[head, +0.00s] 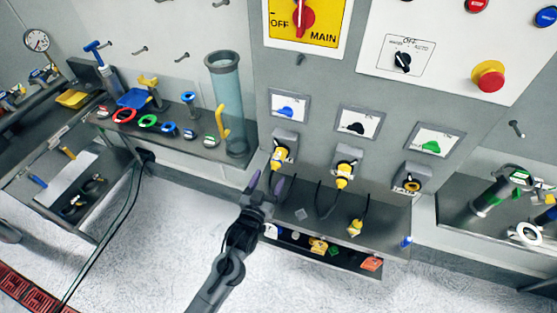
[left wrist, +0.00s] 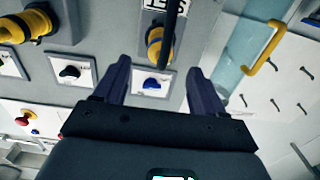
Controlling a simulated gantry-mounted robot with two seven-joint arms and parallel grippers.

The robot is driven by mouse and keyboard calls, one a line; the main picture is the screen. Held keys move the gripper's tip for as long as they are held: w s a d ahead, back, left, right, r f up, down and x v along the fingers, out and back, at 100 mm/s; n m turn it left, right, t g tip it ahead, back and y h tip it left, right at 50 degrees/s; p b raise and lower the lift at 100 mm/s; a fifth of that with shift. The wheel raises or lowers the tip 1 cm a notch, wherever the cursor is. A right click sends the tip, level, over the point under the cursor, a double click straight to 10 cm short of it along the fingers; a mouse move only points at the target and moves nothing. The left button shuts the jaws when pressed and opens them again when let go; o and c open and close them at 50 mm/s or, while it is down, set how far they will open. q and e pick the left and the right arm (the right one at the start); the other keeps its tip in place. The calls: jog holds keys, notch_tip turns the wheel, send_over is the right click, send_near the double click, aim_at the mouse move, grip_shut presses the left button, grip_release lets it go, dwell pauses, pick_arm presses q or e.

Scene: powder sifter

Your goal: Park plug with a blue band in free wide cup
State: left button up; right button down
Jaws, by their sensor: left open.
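My left gripper (head: 267,184) is open and empty, just below the left socket of the grey panel. A second yellow plug (head: 343,174) sits in the middle socket. A third yellow plug (head: 355,228) is on the shelf. The right socket (head: 412,183) shows a yellow ring and no cable. I cannot make out a blue band or identify the wide cup.
A grey shelf (head: 385,238) juts out below the sockets, with small objects on a lower level. Dark cables loop above it. The pale floor in front is open.

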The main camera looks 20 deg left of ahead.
aim_at(275, 164)
pick_arm(q)
jog(key=w+b, duration=0.4)
jog(key=w, duration=0.2)
jog(key=shift+w, duration=0.25)
jog(key=shift+w+b, duration=0.4)
jog(key=shift+w, duration=0.85)
jog(key=shift+p, duration=0.45)
dwell(0.4)
grip_shut()
dwell(0.5)
